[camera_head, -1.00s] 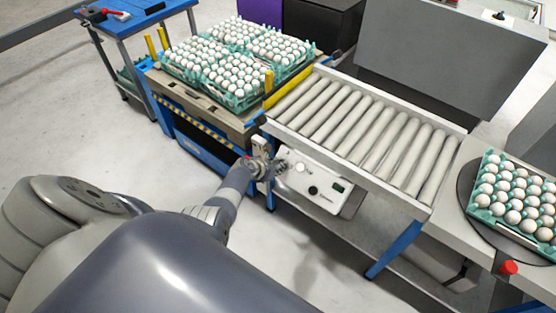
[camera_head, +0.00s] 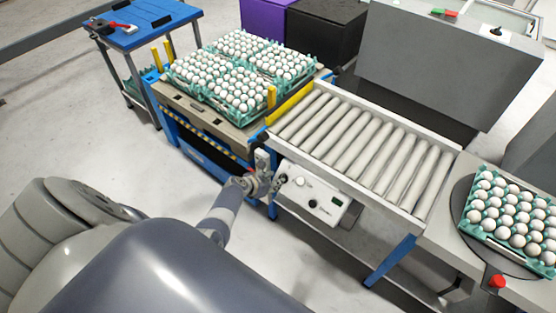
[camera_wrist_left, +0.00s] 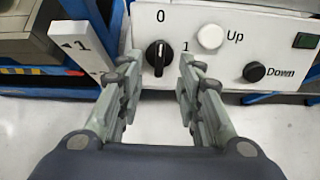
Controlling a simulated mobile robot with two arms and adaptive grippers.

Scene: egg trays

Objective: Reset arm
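My left gripper (camera_head: 278,182) is at the left end of the white control panel (camera_head: 318,197), under the roller conveyor. In the left wrist view, the two fingers of this gripper (camera_wrist_left: 158,82) stand apart with a gap between them. The black rotary knob (camera_wrist_left: 158,55), between the marks 0 and 1, shows in that gap. I cannot tell whether the fingers touch it. The white Up button (camera_wrist_left: 210,37) and black Down button (camera_wrist_left: 254,72) are to the right of the fingers. My right gripper is not in view.
The roller conveyor (camera_head: 365,140) runs above the panel. Egg trays (camera_head: 245,108) stand on the lift table at its left. Another egg tray (camera_head: 500,243) rests on a turntable at right, by a red button (camera_head: 497,281). A blue cart (camera_head: 140,28) stands back left.

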